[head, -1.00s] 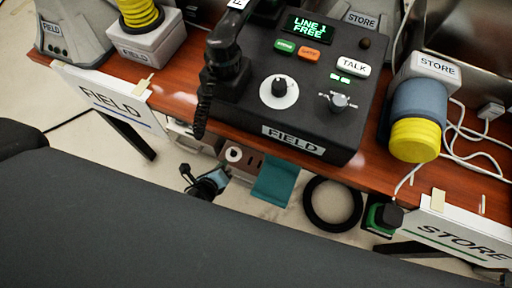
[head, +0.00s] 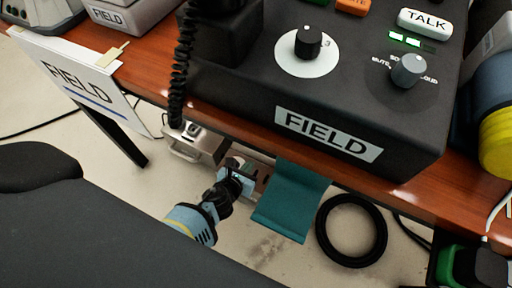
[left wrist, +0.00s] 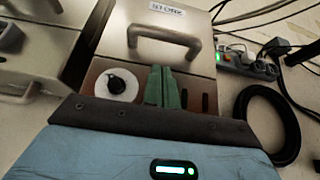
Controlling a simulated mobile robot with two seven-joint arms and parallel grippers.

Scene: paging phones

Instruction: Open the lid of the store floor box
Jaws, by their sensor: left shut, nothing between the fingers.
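Under the table, a brown-fronted floor box (head: 262,160) shows partly behind my left gripper (head: 240,178). In the left wrist view the box (left wrist: 205,62) has a metal handle on its pale lid, a small label too small to read surely, and a white dial with a black knob on its front. The lid looks closed. My left gripper's green fingers (left wrist: 161,88) are together, with nothing between them, in front of the box front right of the dial. I cannot tell whether they touch it. My right gripper is not in view.
A teal cloth (head: 290,200) hangs right of the gripper, and a black ring (head: 351,230) lies on the floor. A second handled metal box (head: 196,145) stands left. The table with the FIELD console (head: 330,100) overhangs the area. A power strip (left wrist: 248,64) lies behind.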

